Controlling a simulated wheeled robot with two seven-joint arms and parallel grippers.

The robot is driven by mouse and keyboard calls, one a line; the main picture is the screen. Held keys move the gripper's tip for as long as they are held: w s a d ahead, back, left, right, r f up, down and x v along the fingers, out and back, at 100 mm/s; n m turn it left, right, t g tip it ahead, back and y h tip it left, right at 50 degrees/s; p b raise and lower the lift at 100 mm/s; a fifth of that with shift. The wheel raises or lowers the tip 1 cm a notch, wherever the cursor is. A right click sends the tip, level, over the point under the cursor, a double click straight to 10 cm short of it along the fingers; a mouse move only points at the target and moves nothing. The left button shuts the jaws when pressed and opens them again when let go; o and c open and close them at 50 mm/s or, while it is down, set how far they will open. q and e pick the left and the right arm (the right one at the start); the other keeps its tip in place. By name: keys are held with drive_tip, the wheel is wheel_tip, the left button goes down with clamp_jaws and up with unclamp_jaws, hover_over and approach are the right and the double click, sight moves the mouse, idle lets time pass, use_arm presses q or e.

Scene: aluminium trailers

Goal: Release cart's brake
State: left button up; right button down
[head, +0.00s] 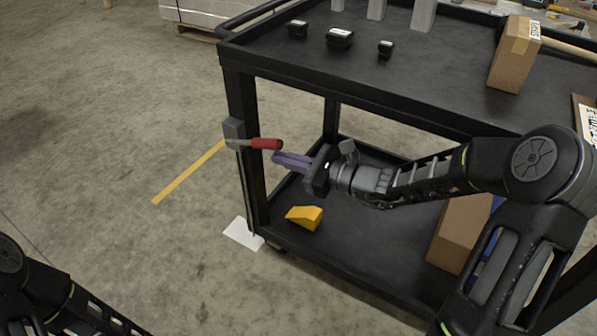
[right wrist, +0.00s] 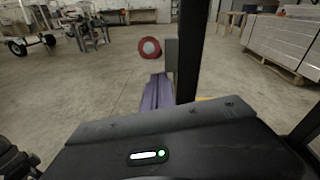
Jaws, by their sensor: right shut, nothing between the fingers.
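The black cart (head: 345,97) has two shelves and stands in the middle and right of the head view. Its brake lever (head: 254,143) has a red grip and sticks out to the right from a grey bracket (head: 234,129) on the near left post. My right gripper (head: 277,160) is shut and empty, with its purple fingers just right of and slightly below the red grip, apart from it. In the right wrist view the red grip (right wrist: 149,47) shows end-on beyond the purple fingers (right wrist: 157,92). My left arm shows at the lower left, but its gripper is out of view.
Small black boxes (head: 340,38) and a cardboard box (head: 514,54) stand on the top shelf. A yellow block (head: 304,217) and another carton (head: 459,232) are on the lower shelf.

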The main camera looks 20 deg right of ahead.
use_arm(q)
drive_tip(key=shift+f, duration=0.1)
use_arm(e)
drive_tip(key=shift+w+a+r, duration=0.1)
drive_tip(key=shift+a+r, duration=0.2)
drive_tip(key=shift+r, duration=0.4)
drive_tip(key=shift+r, duration=0.1)
